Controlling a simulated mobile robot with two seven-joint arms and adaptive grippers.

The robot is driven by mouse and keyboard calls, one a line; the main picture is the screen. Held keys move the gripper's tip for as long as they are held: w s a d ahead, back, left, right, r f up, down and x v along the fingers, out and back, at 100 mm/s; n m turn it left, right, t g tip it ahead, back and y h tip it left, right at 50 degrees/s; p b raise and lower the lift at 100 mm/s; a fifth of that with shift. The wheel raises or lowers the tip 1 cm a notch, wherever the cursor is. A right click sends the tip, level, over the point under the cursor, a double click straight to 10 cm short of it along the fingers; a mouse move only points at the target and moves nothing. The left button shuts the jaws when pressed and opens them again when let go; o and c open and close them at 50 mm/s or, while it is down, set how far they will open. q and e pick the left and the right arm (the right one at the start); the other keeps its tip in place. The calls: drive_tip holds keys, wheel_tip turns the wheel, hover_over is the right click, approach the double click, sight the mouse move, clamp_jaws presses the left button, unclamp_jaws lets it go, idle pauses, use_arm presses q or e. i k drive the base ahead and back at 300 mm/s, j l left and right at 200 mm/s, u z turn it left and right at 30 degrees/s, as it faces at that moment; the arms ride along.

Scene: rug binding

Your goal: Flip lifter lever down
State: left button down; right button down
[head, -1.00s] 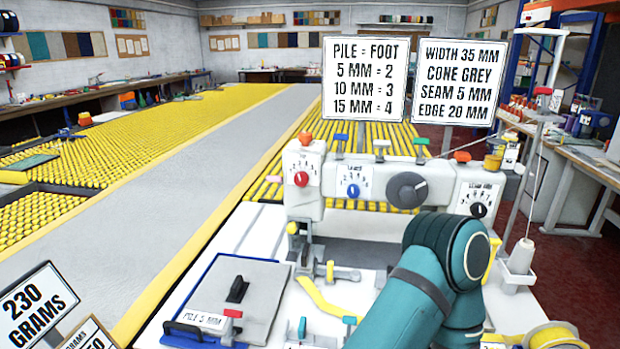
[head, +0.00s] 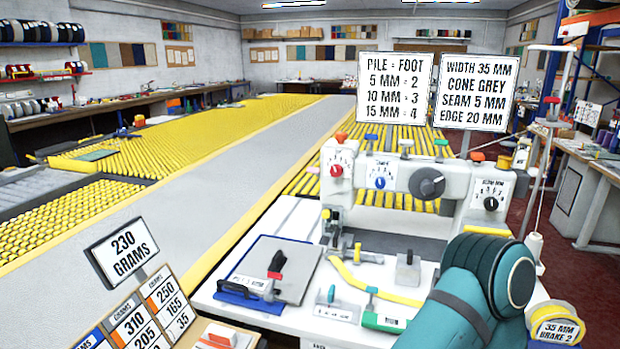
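The white binding machine (head: 455,188) stands on the white table (head: 415,272) at the right in the head view. It carries a red dial (head: 336,170), a blue dial (head: 380,182), a large dark knob (head: 427,183) and a black dial (head: 491,203). Small coloured tabs stand along its top. A yellow part (head: 488,231) shows at its right end, partly behind my teal arm. I cannot tell which part is the lifter lever. My teal arm covers the front right of the machine. Neither gripper is in view.
A grey plate (head: 290,262) with a black handle, a yellow strip (head: 352,280) and a grey block (head: 408,270) lie on the table. A yellow spool (head: 556,326) sits front right. A sign reading 230 grams (head: 122,250) stands at left.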

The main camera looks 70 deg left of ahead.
sight(310, 169)
drive_tip(key=k+l+u, duration=0.1)
drive_tip(key=l+u, duration=0.2)
drive_tip(key=k+l+u, duration=0.15)
drive_tip(key=l+u, duration=0.15)
drive_tip(key=i+j+u, duration=0.1)
drive_tip(key=u, duration=0.3)
drive_tip(key=j+u, duration=0.15)
drive_tip(key=u, duration=0.25)
drive_tip(key=i+u, duration=0.2)
drive_tip(key=u, duration=0.2)
drive_tip(key=i+j+u, duration=0.1)
drive_tip(key=u, duration=0.25)
